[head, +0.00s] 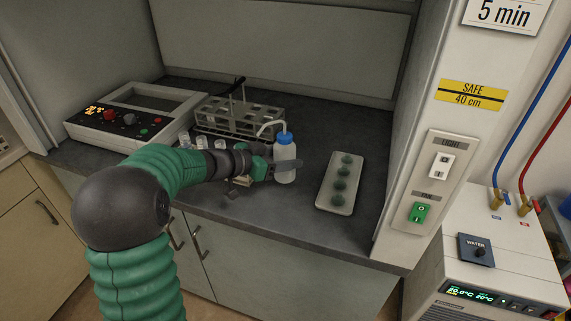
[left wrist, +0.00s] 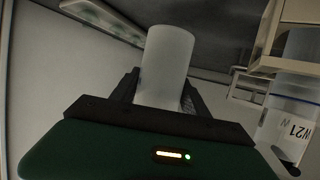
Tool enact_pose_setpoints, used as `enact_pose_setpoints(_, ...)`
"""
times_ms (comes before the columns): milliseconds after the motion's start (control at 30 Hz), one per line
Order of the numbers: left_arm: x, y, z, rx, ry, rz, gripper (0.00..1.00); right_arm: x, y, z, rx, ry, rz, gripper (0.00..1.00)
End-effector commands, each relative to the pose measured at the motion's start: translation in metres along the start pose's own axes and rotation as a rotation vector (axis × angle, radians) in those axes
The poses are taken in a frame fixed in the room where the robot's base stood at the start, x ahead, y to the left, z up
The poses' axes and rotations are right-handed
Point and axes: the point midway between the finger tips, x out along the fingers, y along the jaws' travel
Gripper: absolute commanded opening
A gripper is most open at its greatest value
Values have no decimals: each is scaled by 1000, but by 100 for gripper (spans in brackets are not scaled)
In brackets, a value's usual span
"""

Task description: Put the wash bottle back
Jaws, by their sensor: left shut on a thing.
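The wash bottle (head: 285,160) has a white body, a blue cap and a bent white spout. In the head view it stands upright at the front of the dark fume hood worktop. My left gripper (head: 282,165) reaches in from the left and is shut on its body. In the left wrist view the pale bottle body (left wrist: 166,62) sits between the two dark fingers of my left gripper (left wrist: 160,88). I cannot tell whether the bottle's base touches the worktop. My right gripper is not in view.
A tube rack (head: 240,115) stands behind the bottle. A white control unit (head: 135,115) is at the left, with small vials (head: 202,143) near my arm. A tray with several green round items (head: 340,183) lies right of the bottle. The hood's right wall (head: 430,120) is beyond.

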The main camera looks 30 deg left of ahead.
Motion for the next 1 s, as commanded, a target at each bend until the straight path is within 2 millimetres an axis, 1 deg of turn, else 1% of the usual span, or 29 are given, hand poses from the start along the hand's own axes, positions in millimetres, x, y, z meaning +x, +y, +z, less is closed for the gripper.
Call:
enact_pose_setpoints(100, 9, 2, 17, -1, -2, 4, 37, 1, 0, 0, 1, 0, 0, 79)
enact_pose_setpoints(200, 14, 1, 29, 0, -1, 3, 37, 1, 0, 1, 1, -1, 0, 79)
enact_pose_setpoints(433, 13, -2, 32, 0, 1, 2, 37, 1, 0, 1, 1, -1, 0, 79)
enact_pose_setpoints(533, 14, -2, 34, 1, 1, 2, 37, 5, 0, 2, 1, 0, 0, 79)
enact_pose_setpoints(567, 14, -2, 34, 0, 0, 2, 55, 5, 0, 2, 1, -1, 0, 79)
enact_pose_setpoints(700, 14, -1, 33, 0, -1, 3, 73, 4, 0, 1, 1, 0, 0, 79)
enact_pose_setpoints(733, 14, -1, 33, 0, -1, 3, 75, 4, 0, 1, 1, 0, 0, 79)
enact_pose_setpoints(1000, 14, -1, 32, 0, -1, 3, 75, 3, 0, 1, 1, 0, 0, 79)
